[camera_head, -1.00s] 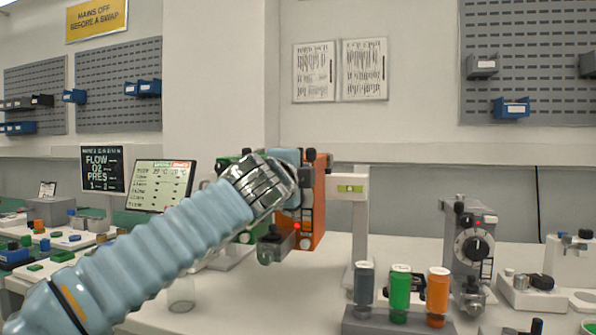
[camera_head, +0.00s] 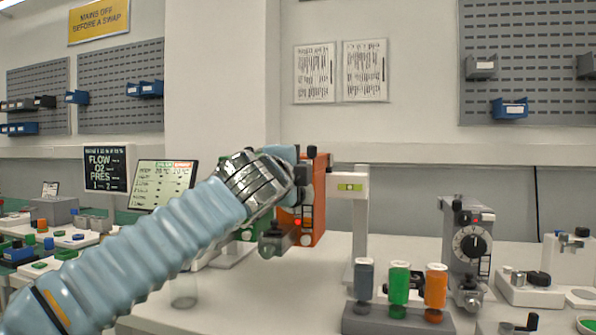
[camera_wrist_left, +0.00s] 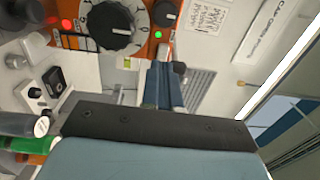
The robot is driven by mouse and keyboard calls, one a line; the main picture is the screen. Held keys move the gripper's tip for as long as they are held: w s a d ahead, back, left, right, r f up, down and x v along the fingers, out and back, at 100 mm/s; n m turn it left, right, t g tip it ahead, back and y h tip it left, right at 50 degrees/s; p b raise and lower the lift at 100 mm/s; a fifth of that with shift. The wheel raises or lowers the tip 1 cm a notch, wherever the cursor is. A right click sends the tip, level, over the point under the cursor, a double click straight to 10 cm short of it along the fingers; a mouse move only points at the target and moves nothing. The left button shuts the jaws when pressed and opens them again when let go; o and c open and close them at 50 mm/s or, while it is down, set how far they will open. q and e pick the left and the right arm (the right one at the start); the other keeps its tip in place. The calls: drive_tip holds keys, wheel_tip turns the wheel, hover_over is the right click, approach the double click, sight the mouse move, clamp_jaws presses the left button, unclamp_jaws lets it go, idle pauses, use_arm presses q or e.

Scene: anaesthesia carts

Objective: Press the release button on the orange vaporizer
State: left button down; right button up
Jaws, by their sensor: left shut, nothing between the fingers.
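I cannot clearly make out the release button. My right gripper is not in view.
A rack (camera_head: 387,322) with grey, green and orange bottles stands in front, right of the vaporizer. A grey vaporizer (camera_head: 468,229) stands farther right. A white post (camera_head: 360,225) rises beside the orange one. A clear jar (camera_head: 184,291) is by my arm.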

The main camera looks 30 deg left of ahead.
use_arm(q)
drive_tip(key=b+v, duration=0.1)
drive_tip(key=v, duration=0.9)
drive_tip(key=shift+r+b, duration=0.2)
drive_tip(key=shift+b, duration=0.15)
drive_tip(key=shift+d, duration=0.1)
